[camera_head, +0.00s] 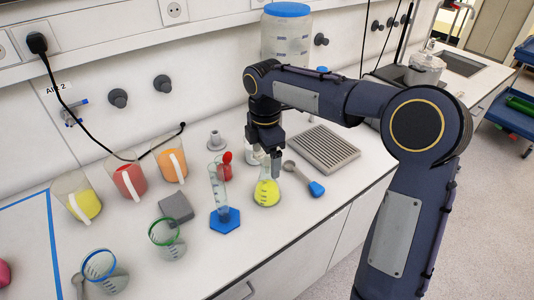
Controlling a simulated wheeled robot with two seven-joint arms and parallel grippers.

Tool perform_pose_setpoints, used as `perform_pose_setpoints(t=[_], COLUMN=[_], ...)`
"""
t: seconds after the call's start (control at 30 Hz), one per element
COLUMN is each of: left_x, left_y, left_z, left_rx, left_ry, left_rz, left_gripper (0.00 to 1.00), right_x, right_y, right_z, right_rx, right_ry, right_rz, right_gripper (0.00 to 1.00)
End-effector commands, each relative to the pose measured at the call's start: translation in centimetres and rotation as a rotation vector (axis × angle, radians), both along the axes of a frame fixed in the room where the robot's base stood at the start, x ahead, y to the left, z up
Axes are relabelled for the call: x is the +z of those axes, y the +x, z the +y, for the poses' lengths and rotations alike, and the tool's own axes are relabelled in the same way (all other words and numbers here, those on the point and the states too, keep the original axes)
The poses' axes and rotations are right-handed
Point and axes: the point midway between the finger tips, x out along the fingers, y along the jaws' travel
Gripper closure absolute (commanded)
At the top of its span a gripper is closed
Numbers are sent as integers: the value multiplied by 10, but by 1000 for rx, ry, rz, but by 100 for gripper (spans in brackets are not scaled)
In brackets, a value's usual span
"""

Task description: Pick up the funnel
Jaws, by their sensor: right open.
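A small pale grey piece with a wide base and narrow top (215,140), which may be the funnel, stands on the white counter near the wall. I cannot make out a funnel for certain elsewhere. My right gripper (270,157) is open and points down above a conical flask with yellow liquid (266,193). It is to the right of the grey piece and apart from it. The gripper partly hides the flask's neck and a whitish container behind it (249,157); I cannot tell whether its fingers touch the flask. My left gripper is out of view.
A measuring cylinder on a blue base (224,219) stands left of the flask. Jugs (129,181), a grey block (176,207) and beakers (168,241) occupy the left. The front counter edge is clear.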

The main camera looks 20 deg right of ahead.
Motion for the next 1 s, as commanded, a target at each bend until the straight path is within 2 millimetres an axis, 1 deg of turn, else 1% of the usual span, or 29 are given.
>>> perform_pose_setpoints(t=[0.03,0.1,0.37,0.7,0.77,1.0], left_x=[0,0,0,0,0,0], left_y=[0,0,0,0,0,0], left_z=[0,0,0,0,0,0], left_rx=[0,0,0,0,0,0], left_ry=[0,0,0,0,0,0], left_rz=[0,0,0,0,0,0], left_gripper=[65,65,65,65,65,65], right_x=[-6,-12,-14,-13,-13,-12], right_y=[-1,-1,-1,-1,-1,0], right_z=[0,0,0,0,0,0], right_rx=[0,1,-1,-1,-1,-1], right_ry=[-1,0,0,0,0,0], right_rz=[3,1,0,-1,-1,-1], right_gripper=[12,12,12,57,63,64])
